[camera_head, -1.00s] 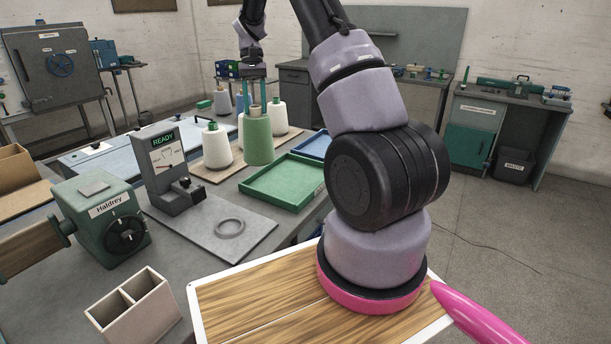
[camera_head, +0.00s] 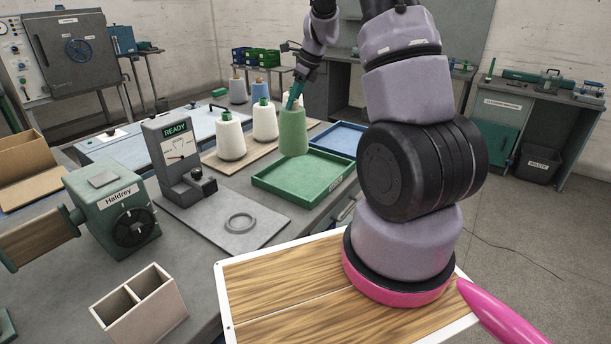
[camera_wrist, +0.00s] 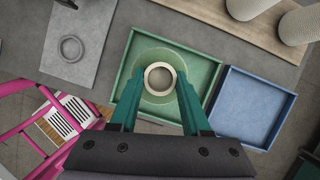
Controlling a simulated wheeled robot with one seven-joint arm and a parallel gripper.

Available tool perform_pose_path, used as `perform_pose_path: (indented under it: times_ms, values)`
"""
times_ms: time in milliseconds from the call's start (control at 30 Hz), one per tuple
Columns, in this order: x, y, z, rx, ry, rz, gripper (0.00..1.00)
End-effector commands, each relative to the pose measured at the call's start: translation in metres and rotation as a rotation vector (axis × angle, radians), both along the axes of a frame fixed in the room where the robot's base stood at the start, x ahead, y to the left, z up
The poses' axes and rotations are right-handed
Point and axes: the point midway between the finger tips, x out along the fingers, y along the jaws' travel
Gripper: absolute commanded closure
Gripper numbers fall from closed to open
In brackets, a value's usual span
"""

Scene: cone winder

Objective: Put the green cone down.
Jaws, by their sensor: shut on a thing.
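My gripper (camera_head: 296,97) is shut on the top of the green cone (camera_head: 293,133), which hangs nearly upright. In the head view the cone's foot overlaps the back edge of the green tray (camera_head: 262,183); I cannot tell the gap below it. In the wrist view my gripper (camera_wrist: 160,88) has its two teal fingers at either side of the cone's pale tube end (camera_wrist: 151,80). The cone's round green body shows around that end, over the middle of the green tray (camera_wrist: 205,75). The tray looks otherwise empty.
A blue tray (camera_head: 338,139) lies just behind and right of the green one. White cones (camera_head: 230,138) stand on a wooden board to the left. A gauge marked READY (camera_head: 172,155) and a flat plate with a grey ring (camera_head: 240,223) are in front left.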

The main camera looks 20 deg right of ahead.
Motion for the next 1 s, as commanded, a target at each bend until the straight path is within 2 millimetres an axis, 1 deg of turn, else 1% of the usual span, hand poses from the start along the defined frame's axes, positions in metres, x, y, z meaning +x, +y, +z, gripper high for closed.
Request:
perform_pose_path:
  times_ms: [100, 300, 500, 633, 700, 767, 900, 1000]
  values:
    - [0.001, -0.007, 0.001, -0.001, -0.001, -0.228, 1.00]
    - [0.001, -0.022, 0.003, -0.001, -0.002, -0.564, 1.00]
    - [-0.001, -0.034, 0.004, -0.001, -0.002, -0.787, 1.00]
    - [-0.002, -0.039, 0.005, -0.001, -0.001, -0.861, 1.00]
    - [-0.002, -0.041, 0.000, -0.001, 0.000, -0.880, 1.00]
    - [-0.002, -0.042, -0.008, -0.001, 0.004, -0.889, 1.00]
    - [-0.003, -0.043, -0.035, 0.000, 0.004, -0.892, 1.00]
    - [-0.003, -0.042, -0.050, 0.001, 0.004, -0.891, 1.00]
